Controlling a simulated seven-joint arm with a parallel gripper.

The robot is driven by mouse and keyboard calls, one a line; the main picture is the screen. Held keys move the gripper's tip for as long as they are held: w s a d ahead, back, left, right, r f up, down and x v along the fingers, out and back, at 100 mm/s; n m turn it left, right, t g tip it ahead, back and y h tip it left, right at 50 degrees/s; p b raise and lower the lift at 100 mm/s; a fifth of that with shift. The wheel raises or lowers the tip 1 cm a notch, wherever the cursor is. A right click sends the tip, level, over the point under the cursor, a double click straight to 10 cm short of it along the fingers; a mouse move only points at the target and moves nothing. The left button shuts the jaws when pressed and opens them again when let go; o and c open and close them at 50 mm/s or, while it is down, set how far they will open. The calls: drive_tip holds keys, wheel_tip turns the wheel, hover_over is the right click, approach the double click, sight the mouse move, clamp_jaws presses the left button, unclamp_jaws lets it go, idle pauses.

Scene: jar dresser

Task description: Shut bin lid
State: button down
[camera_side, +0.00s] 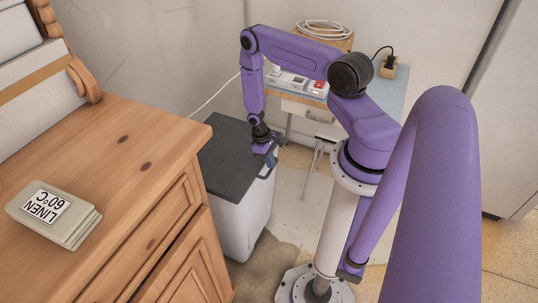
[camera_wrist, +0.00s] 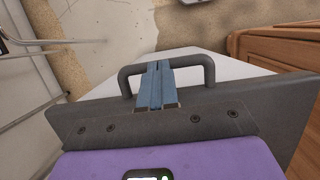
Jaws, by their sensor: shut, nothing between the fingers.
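The bin (camera_side: 240,225) is a pale box on the floor beside the wooden dresser. Its dark grey lid (camera_side: 232,150) lies over its top and looks about level in the side view; I cannot tell whether a small gap is left at the rim. In the wrist view the lid (camera_wrist: 280,115) spans the picture, with a dark U-shaped handle (camera_wrist: 209,68) at its edge. My gripper (camera_side: 270,160) is at the lid's right edge, pointing down. Its blue fingers (camera_wrist: 157,75) are shut and empty, crossing in front of the handle bar; contact is unclear.
The wooden dresser (camera_side: 130,160) stands close on the left of the bin, with a linen label stack (camera_side: 52,215) on top. A small table (camera_side: 385,95) with a power strip, cable coil and box stands behind my arm. Floor (camera_side: 297,190) shows right of the bin.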

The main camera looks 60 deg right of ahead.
drive_tip(key=shift+s+f, duration=0.1)
drive_tip(key=shift+f, duration=0.1)
drive_tip(key=s+v, duration=0.1)
drive_tip(key=v, duration=1.3)
drive_tip(key=a+r+n+t+h, duration=0.15)
drive_tip(key=a+r+n, duration=0.45)
drive_tip(key=a+r, duration=1.15)
drive_tip(key=s+a+r+n+t+y, duration=0.1)
drive_tip(key=s+a+r+n, duration=0.2)
drive_tip(key=s+r, duration=0.3)
drive_tip(key=s+a+r+n+y, duration=0.1)
drive_tip(key=s+a+r+n, duration=0.2)
drive_tip(key=s, duration=0.9)
wheel_tip(320, 180, up, 3)
drive_tip(key=shift+s+a+f+n+t, duration=0.1)
drive_tip(key=shift+s+a+n+t, duration=0.2)
drive_tip(key=shift+a, duration=0.2)
